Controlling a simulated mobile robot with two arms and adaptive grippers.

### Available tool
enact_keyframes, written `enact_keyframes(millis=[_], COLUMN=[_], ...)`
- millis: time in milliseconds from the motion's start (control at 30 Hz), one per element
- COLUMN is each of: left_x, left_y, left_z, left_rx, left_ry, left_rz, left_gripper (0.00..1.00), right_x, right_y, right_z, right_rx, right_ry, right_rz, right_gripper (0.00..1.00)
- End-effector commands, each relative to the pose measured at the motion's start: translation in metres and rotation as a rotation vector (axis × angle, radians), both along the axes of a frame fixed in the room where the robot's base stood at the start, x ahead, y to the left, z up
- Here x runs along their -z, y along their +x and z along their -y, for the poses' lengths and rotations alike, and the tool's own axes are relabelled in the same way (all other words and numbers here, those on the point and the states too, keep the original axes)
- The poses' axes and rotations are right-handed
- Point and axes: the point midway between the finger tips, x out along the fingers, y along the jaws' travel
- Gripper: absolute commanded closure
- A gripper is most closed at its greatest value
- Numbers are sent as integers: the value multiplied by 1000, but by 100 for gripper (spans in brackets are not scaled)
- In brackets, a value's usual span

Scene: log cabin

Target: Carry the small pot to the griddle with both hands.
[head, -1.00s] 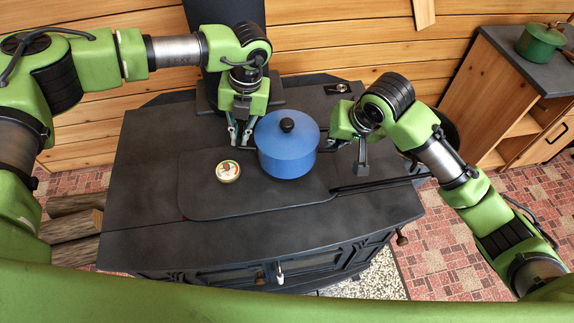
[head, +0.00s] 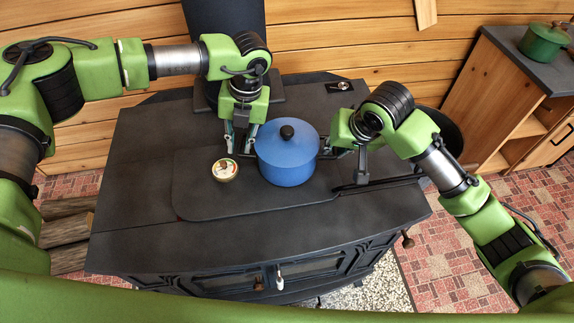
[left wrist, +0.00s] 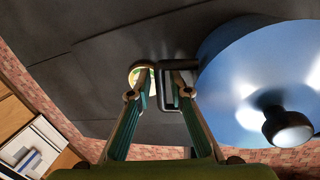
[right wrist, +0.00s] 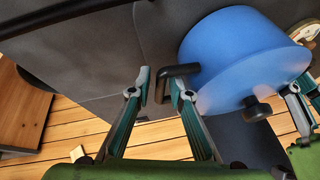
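A blue lidded pot (head: 286,160) with a black knob stands upright on the dark stove top, at the right part of a flat, round-cornered dark plate (head: 240,203) that may be the griddle. My left gripper (head: 238,148) is at the pot's left side. In the left wrist view its fingers (left wrist: 160,90) are apart, with the black loop handle (left wrist: 178,64) at the right finger. My right gripper (head: 342,160) is at the pot's right side. In the right wrist view its fingers (right wrist: 160,88) are apart, with the other black handle (right wrist: 178,70) reaching between the tips.
A small round tin (head: 224,170) lies on the plate just left of the pot. A dark stovepipe (head: 222,20) rises behind. A green pot (head: 543,42) stands on a side counter at the far right. The stove's left and front top are clear.

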Motion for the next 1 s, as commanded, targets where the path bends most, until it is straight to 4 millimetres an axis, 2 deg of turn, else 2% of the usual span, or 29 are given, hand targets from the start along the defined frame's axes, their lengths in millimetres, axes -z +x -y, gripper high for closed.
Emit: enact_keyframes(millis=[333, 467, 800, 1000], left_x=[-2, -12, -80, -110], left_y=[0, 1, 2, 2], left_z=[1, 3, 16, 22], left_rx=[1, 1, 0, 1], left_ry=[-2, -3, -2, -1], left_rz=[1, 3, 5, 3], left_gripper=[76, 76, 76, 76], right_x=[-1, -1, -1, -1], right_y=[0, 0, 0, 0], right_z=[0, 0, -1, -1], right_rx=[0, 0, 0, 0], right_ry=[1, 1, 1, 1], right_rz=[1, 1, 1, 0], right_gripper=[76, 76, 76, 76])
